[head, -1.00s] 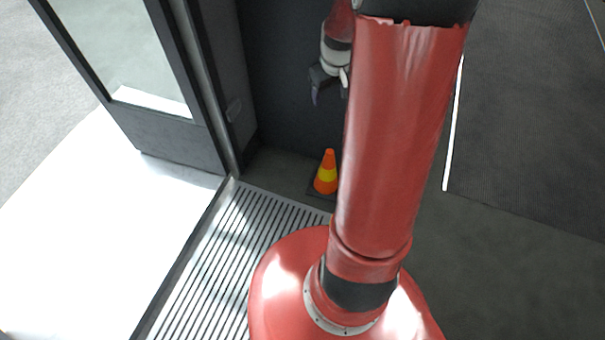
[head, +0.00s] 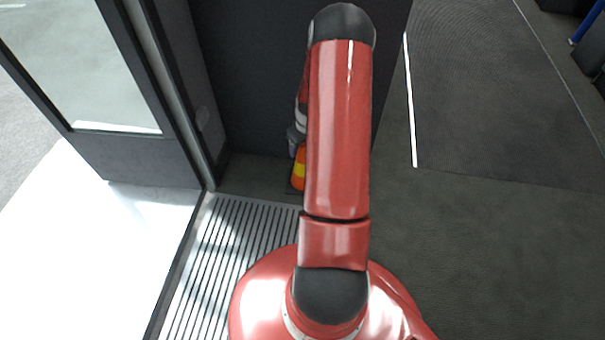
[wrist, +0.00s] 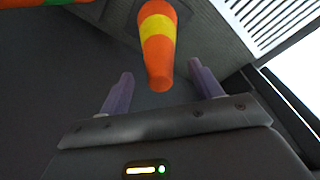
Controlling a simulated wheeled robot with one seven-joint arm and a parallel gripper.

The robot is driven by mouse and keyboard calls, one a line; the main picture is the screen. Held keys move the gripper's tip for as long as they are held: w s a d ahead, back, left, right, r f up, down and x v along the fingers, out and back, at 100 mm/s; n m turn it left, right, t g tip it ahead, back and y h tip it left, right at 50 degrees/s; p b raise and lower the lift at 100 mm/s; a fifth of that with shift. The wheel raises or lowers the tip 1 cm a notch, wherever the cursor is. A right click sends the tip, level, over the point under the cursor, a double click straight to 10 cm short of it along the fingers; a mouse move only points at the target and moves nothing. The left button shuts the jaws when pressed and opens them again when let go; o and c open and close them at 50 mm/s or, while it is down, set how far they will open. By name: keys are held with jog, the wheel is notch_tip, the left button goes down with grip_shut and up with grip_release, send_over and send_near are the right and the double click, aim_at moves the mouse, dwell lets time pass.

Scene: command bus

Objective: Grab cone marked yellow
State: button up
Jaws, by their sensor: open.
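The orange cone with a yellow band (wrist: 158,38) is at the top centre of the wrist view, its narrow tip pointing toward my gripper (wrist: 160,69). My gripper is open, with one purple finger on each side of the cone's tip in that picture. I cannot tell how deep the tip is between the fingers; no contact shows. In the head view the cone (head: 299,172) stands on the floor by the dark wall, its right part hidden behind my red arm. The gripper is mostly hidden there, just above the cone.
An orange and green object (wrist: 45,3) is cut off at the wrist view's upper left corner. A dark panel (head: 255,80) rises behind the cone. An open glass door (head: 140,150) stands left. A ribbed metal floor strip (head: 225,240) lies in front, and open dark floor (head: 480,240) lies right.

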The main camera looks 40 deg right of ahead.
aim_at(303, 165)
notch_tip(303, 165, down, 3)
jog(key=shift+w+r, duration=0.15)
jog(key=shift+c, duration=0.2)
jog(key=shift+r, duration=0.1)
grip_shut()
